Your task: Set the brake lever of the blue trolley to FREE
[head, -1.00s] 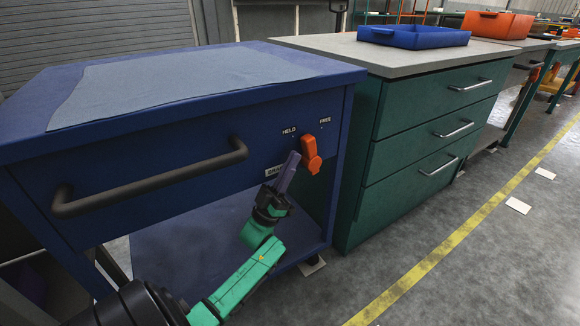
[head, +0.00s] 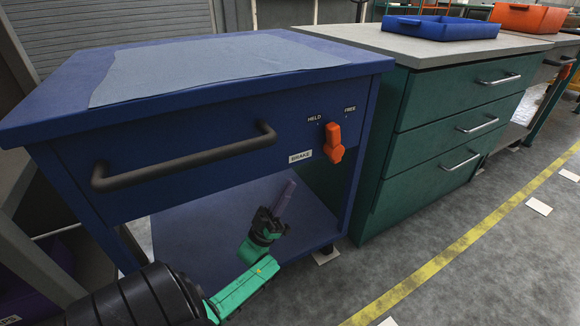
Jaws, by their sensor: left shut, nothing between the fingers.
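The blue trolley (head: 225,125) stands at the left with a dark bar handle (head: 190,160) across its front. Its orange brake lever (head: 333,142) is on the right of the front panel, above and right of the BRAKE label (head: 300,157). The lever stands nearly upright, its upper end between the HELD mark (head: 314,119) and the FREE mark (head: 350,109). My left gripper (head: 288,184) is shut and empty, below and left of the lever, apart from it, seen against the trolley's lower shelf. My right gripper is not in view.
A green drawer cabinet (head: 450,130) stands to the right of the trolley, with a blue tray (head: 440,29) on top. An orange bin (head: 525,18) is farther back.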

